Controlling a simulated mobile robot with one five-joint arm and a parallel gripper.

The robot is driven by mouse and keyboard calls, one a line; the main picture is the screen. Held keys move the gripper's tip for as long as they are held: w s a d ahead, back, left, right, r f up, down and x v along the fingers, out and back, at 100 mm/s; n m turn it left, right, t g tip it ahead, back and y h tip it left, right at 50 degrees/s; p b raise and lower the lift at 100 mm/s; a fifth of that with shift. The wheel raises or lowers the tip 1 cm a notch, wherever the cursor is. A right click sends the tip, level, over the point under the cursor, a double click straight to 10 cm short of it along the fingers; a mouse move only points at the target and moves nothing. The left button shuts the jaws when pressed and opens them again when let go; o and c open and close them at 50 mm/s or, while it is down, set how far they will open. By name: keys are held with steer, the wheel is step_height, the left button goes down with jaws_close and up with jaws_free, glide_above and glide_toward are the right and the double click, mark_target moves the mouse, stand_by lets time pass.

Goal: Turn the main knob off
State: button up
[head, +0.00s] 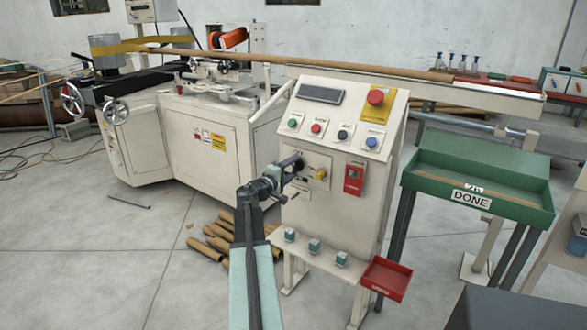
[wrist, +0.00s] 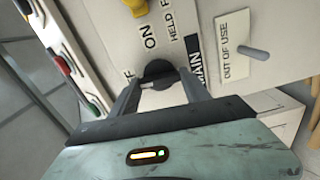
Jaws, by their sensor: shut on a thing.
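The main knob (wrist: 160,71) is a round black knob on a pale plate in the wrist view. My gripper (wrist: 158,82) has its two fingers on either side of it and is shut on it. The "MAIN" label is partly covered by the right finger. An "ON" label (wrist: 150,37) sits above the knob, and a partly hidden label ending in "F" is by the left finger. A small white mark shows on the knob; its exact setting is hard to tell. In the head view my gripper (head: 290,166) is at the small plate on the control panel (head: 341,214).
A yellow knob (head: 321,174) is close right of my gripper. An "OUT OF USE" plate (wrist: 236,45) with a grey lever is nearby in the wrist view. A red lockout box (head: 353,179) hangs to the right. Below are several small teal-topped pieces and a red tray (head: 387,278).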

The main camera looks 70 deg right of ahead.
steer(key=shift+s+n, duration=0.1)
steer(key=shift+n, duration=0.5)
steer(key=o, duration=1.4)
steer(key=v, duration=0.8)
